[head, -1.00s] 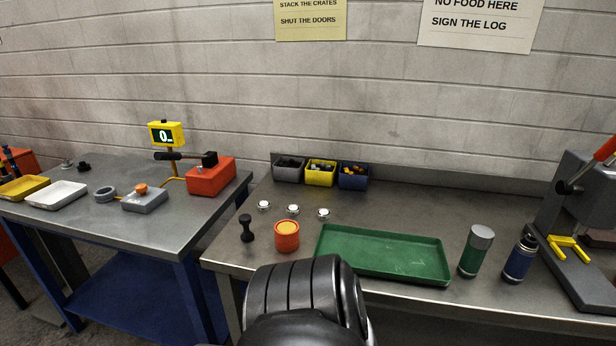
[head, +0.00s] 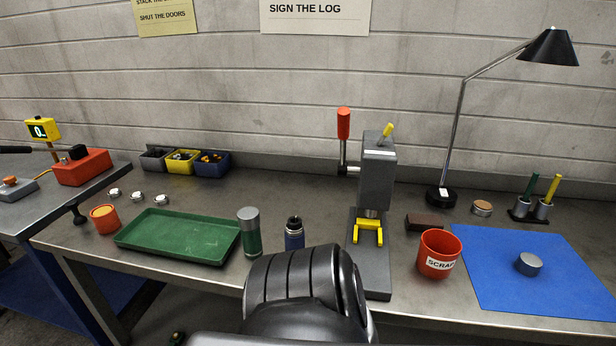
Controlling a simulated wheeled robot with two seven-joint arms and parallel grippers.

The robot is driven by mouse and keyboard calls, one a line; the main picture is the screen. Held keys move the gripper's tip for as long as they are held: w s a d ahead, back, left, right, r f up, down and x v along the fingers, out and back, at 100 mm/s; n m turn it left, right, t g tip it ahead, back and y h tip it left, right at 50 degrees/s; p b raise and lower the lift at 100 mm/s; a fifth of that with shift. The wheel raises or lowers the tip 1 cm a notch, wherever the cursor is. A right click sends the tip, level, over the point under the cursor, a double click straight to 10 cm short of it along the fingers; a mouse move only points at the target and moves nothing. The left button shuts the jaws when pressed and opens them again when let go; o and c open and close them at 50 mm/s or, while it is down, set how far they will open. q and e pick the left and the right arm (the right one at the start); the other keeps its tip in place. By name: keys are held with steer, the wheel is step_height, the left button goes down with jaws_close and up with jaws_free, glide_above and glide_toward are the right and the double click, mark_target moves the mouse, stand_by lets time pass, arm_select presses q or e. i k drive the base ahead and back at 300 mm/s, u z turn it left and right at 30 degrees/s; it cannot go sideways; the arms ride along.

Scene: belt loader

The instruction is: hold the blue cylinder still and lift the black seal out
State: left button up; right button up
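A blue cylinder (head: 294,236) stands upright on the steel bench, right of a green cylinder with a silver cap (head: 249,232). Its top is dark with a lighter ring. I cannot make out the black seal apart from this dark top. The blue cylinder's lower part is close behind a black rounded part of my own body in the picture. Neither gripper shows in the head view.
A green tray (head: 180,238) lies left of the cylinders. A grey press (head: 377,185) with yellow forks stands to the right. Beyond it are a red SCRAP bin (head: 438,252), a blue mat (head: 500,285) bearing a grey puck (head: 528,263), and a lamp (head: 442,196).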

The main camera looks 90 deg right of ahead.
mark_target(295, 223)
steer(key=k, duration=0.75)
steer(key=z, duration=1.9)
